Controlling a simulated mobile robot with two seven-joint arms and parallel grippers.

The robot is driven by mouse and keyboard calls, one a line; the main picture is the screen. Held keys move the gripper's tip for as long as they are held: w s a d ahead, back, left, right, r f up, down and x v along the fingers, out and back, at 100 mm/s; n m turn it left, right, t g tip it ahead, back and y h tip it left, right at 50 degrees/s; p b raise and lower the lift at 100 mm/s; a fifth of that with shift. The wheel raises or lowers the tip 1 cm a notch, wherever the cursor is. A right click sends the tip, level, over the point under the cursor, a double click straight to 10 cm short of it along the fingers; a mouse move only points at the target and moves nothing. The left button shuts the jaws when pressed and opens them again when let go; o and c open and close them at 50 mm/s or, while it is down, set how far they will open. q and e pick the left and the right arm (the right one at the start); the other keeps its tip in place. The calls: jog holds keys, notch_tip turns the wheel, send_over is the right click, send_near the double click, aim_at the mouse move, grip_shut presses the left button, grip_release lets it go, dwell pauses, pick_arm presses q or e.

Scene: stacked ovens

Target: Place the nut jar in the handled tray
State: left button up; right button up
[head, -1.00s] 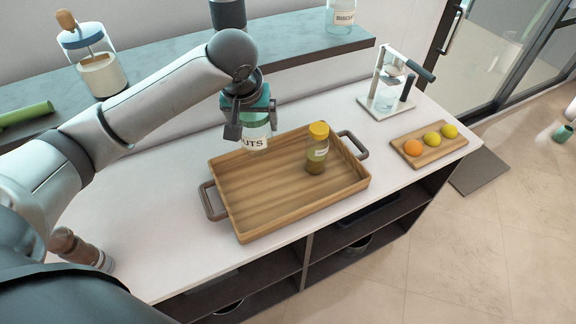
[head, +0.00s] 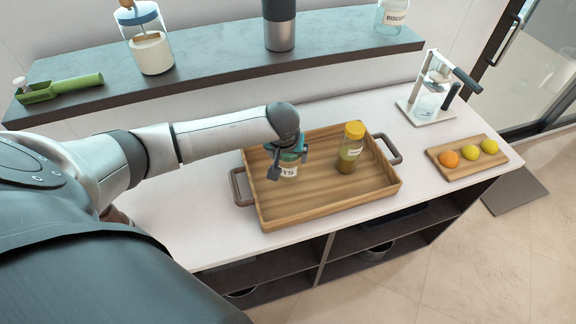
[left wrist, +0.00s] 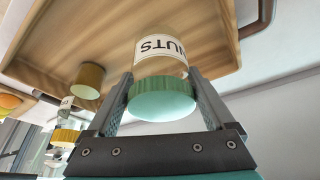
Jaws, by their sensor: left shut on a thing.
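The nut jar, clear with a green lid and a white label, is in my left gripper. In the head view the nut jar (head: 289,171) is mostly hidden by the gripper and is inside the outline of the handled tray, in its left half. My left gripper (head: 287,153) is shut on the jar's lid. In the left wrist view the nut jar (left wrist: 160,55) has its lid between the two fingers (left wrist: 163,98). The handled tray (head: 330,208) is wooden with dark handles. I cannot tell whether the jar touches the tray floor. My right gripper is not in view.
A yellow-lidded jar (head: 350,150) stands in the tray's right half. A small board (head: 470,167) with fruit and a press (head: 433,95) are on the counter to the right. A shelf (head: 200,70) with containers runs behind.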

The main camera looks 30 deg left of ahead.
pick_arm(q)
jog(key=shift+f+b, duration=0.3)
jog(key=shift+f, duration=1.8)
jog(key=shift+f, duration=0.1)
jog(key=o, duration=1.3)
jog(key=shift+r, duration=0.2)
jog(key=p+v, duration=0.2)
jog(key=v, duration=0.9)
jog(key=shift+s+r, duration=0.2)
jog(key=shift+r, duration=0.2)
